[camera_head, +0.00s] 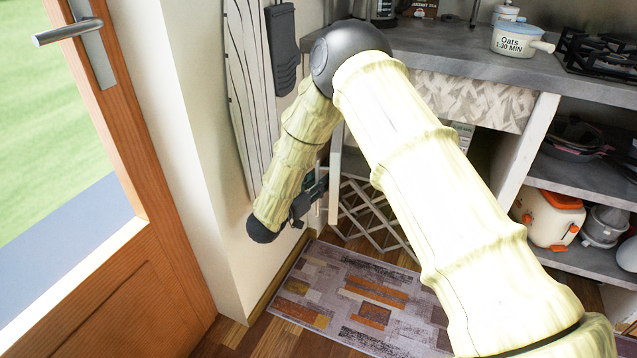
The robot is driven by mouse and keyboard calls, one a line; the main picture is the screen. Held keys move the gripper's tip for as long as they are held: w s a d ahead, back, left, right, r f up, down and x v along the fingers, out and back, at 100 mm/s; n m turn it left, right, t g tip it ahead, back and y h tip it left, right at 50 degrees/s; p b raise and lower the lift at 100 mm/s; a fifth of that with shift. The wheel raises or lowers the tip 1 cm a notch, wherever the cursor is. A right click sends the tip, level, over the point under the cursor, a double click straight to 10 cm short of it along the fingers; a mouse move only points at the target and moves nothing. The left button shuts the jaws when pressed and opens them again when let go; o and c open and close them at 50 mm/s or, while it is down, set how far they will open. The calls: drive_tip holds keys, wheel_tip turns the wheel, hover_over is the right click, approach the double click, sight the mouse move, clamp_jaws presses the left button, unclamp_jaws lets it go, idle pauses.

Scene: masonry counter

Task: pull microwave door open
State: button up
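No microwave can be made out for certain; my arm covers much of the space under the counter. A pale upright panel edge (335,185) stands under the counter, and I cannot tell whether it is a door or part of the counter frame. My gripper (316,190) is dark and small in view, at the end of my bent arm, low beside the left wall. It is close to the panel edge, but contact cannot be made out. Its fingers are partly hidden, so their opening does not show.
A grey counter (455,52) holds an oats pot (515,40) and a gas hob (600,55). Shelves at right hold pans and an orange-and-white appliance (548,217). A lattice (372,215) is below. A patterned rug (345,300) covers the floor; a wooden door (150,290) is left.

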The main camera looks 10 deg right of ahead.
drive_tip(key=shift+a, duration=0.1)
drive_tip(key=v, duration=1.2)
drive_tip(key=shift+s, duration=0.1)
